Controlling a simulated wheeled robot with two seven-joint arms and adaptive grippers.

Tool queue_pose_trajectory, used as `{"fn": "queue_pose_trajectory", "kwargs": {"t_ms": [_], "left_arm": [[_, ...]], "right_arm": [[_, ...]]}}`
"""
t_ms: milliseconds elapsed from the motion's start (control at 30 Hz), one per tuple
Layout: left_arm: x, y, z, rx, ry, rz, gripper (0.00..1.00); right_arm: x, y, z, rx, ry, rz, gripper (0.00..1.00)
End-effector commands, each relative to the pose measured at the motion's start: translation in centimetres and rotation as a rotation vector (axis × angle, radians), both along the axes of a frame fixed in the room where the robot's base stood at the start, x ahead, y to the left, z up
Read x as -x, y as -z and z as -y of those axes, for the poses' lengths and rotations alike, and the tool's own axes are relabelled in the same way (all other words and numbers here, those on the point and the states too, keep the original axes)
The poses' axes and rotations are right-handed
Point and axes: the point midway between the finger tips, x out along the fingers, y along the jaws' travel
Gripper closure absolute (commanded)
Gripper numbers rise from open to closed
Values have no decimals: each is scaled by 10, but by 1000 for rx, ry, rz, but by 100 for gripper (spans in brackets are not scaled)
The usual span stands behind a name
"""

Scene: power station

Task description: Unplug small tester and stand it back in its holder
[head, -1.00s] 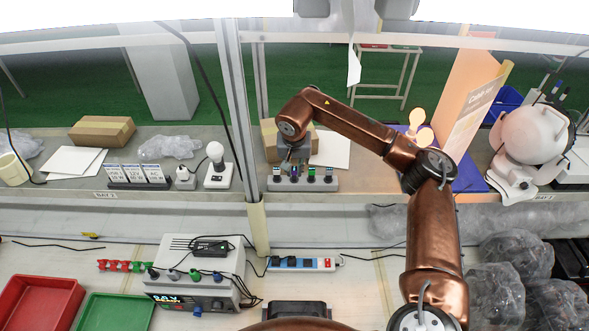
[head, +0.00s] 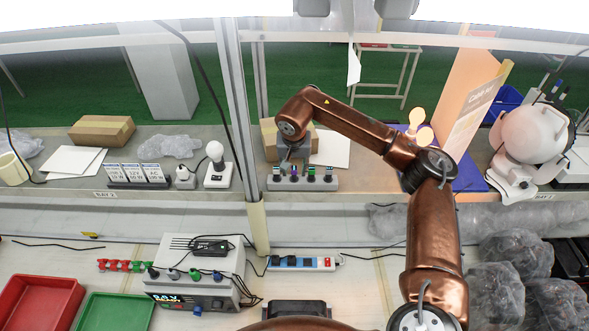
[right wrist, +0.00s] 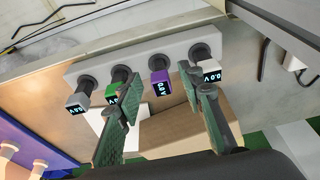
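A pale grey holder bar (head: 262,183) stands on the back shelf and carries several small testers in a row. In the right wrist view the holder (right wrist: 135,58) holds a grey tester (right wrist: 78,102), a green tester (right wrist: 115,90), a purple tester (right wrist: 160,84) and a white tester (right wrist: 208,71). Their displays show low readings, apparently 0.0 V. My right gripper (right wrist: 168,98) is open, with the purple tester between the lines of its two fingers; I cannot tell if they touch it. In the head view my right gripper (head: 293,163) hangs just behind the holder. My left gripper is out of view.
A power supply unit (head: 195,272) with cables and a power strip (head: 300,264) are on the front bench. Red (head: 38,305) and green (head: 112,312) trays are at left. A lamp (head: 218,172) and a vertical post (head: 238,130) stand left of the holder. Cardboard boxes lie behind.

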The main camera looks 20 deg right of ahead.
Motion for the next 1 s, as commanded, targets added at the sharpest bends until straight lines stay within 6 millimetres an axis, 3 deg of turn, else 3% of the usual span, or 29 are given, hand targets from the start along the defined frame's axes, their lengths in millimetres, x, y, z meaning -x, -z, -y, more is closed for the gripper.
{"fn": "queue_pose_trajectory", "kwargs": {"t_ms": [167,633,800,1000], "left_arm": [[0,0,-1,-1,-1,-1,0],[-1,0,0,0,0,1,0],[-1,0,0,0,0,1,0],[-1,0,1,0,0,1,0]], "right_arm": [[2,-12,-1,0,0,1,65],[22,-99,-11,0,-1,2,65],[25,-113,-13,0,0,1,65],[26,-117,-14,-9,4,2,65]]}}
